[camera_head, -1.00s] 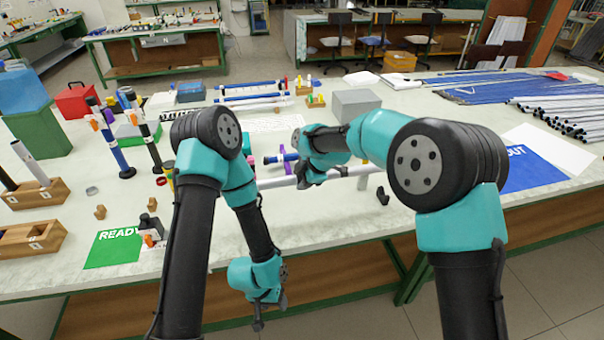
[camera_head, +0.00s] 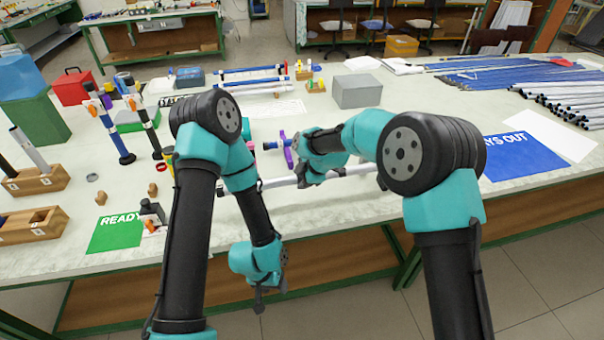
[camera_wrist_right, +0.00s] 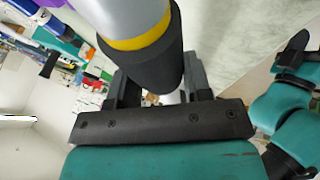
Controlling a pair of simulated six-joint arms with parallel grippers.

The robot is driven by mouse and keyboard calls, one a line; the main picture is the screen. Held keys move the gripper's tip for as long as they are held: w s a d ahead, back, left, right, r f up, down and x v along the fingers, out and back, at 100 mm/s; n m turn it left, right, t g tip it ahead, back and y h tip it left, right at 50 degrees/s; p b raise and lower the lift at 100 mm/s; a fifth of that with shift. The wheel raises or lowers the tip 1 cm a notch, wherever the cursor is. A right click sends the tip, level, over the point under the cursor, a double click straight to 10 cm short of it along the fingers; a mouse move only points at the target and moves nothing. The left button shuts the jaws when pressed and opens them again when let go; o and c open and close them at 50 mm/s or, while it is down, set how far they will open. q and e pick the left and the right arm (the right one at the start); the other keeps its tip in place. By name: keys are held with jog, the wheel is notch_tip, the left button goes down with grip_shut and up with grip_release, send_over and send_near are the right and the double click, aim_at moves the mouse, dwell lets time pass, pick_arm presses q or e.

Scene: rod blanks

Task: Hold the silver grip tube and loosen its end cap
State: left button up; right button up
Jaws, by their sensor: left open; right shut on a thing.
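The silver grip tube (camera_head: 345,172) lies roughly level across the picture, over the front part of the bench. My right gripper (camera_head: 308,181) is shut on it. In the right wrist view the silver tube (camera_wrist_right: 120,14) shows a yellow band (camera_wrist_right: 140,38), then a black end section (camera_wrist_right: 150,65) between the jaws (camera_wrist_right: 158,95). I cannot tell the end cap apart from this black section. My left gripper (camera_head: 262,298) hangs in front of the bench edge, below and apart from the tube, open and empty.
A green READY sheet (camera_head: 117,231) lies at the front left, near wooden blocks (camera_head: 35,180) holding rods. A grey box (camera_head: 357,91) stands behind the right gripper. A blue sheet (camera_head: 520,154) and many silver rods (camera_head: 570,100) lie at the right.

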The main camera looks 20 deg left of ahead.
jog(key=shift+f, duration=1.7)
jog(key=shift+f, duration=0.95)
jog(key=shift+r, duration=0.6)
